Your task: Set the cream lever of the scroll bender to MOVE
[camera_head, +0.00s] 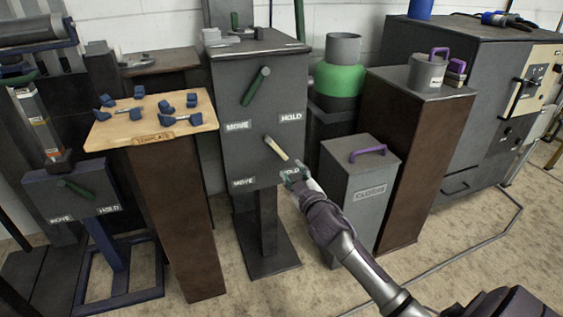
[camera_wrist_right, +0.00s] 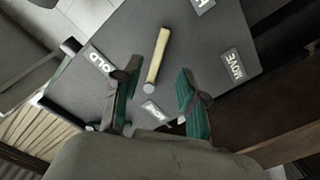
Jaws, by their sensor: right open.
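The cream lever (camera_head: 277,149) is on the front of the dark grey scroll bender cabinet (camera_head: 232,100). It slants down to the right, its free end toward the lower HOLD label (camera_head: 290,170) and away from the lower MOVE label (camera_head: 243,182). My right gripper (camera_head: 293,174) is at the cabinet's lower right, just below the lever's free end. In the wrist view, the cream lever (camera_wrist_right: 158,55) has its round end just ahead of the gap between the open, green-padded fingers of my right gripper (camera_wrist_right: 158,105); they appear clear of it. My left gripper is out of view.
A green lever (camera_head: 255,86) is above the cream one, with its own MOVE (camera_head: 237,126) and HOLD (camera_head: 291,116) labels. A grey lidded box (camera_head: 362,190) stands close on the right. A wooden template board (camera_head: 190,128) on a brown pedestal stands on the left.

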